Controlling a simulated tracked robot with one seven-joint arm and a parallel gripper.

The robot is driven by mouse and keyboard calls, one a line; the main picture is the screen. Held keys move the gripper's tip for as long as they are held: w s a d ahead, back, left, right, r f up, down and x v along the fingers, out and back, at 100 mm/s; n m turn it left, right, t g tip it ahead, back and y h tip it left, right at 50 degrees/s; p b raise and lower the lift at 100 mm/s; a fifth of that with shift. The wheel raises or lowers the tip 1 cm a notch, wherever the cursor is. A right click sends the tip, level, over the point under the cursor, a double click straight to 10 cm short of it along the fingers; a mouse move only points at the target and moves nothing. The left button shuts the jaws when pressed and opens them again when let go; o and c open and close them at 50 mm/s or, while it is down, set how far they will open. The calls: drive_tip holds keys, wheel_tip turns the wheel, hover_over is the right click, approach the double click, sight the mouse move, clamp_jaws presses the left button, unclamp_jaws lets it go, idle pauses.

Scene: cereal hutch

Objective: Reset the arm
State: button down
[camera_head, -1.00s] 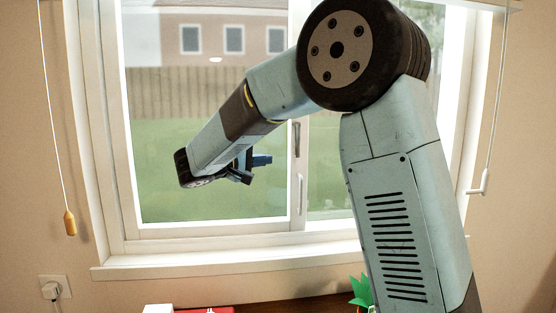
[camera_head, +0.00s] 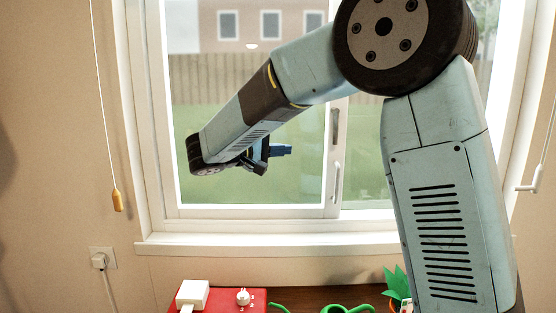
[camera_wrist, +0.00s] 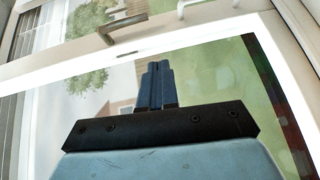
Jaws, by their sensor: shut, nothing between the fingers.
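My arm is raised in front of the window, bent at the large dark joint, with its forearm sloping down to the left. My gripper (camera_head: 283,150) points to the right at the arm's end, well above the surface below. In the wrist view my gripper's blue fingers (camera_wrist: 155,85) are together, with nothing between them. The gripper is in front of the window glass and touches nothing that I can see.
A white-framed window (camera_head: 250,242) fills the background. Blind cords hang left (camera_head: 117,200) and right (camera_head: 530,180).

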drive_tip(key=s+d+f+m+g+y, duration=0.1)
drive_tip(key=s+d+f+g+y, duration=0.15)
drive_tip(key=s+d, duration=0.55)
drive_tip(key=s+d+f+m+g+y, duration=0.1)
drive_tip(key=s+d+g+y, duration=0.2)
drive_tip(key=s+d, duration=0.55)
drive_tip(key=s+d+f+m+t+y, duration=0.1)
drive_tip(key=s+d+f+m+y, duration=0.1)
drive_tip(key=s+y, duration=0.2)
drive_tip(key=s+d+f+m+t+y, duration=0.1)
drive_tip(key=s+d+f+m+y, duration=0.1)
drive_tip(key=s, duration=0.7)
drive_tip(key=f+y, duration=0.1)
drive_tip(key=y, duration=0.1)
drive_tip(key=shift+s+d+f+y, duration=0.2)
drive_tip(key=shift+s+d+y, duration=0.05)
drive_tip(key=shift+s+y, duration=0.1)
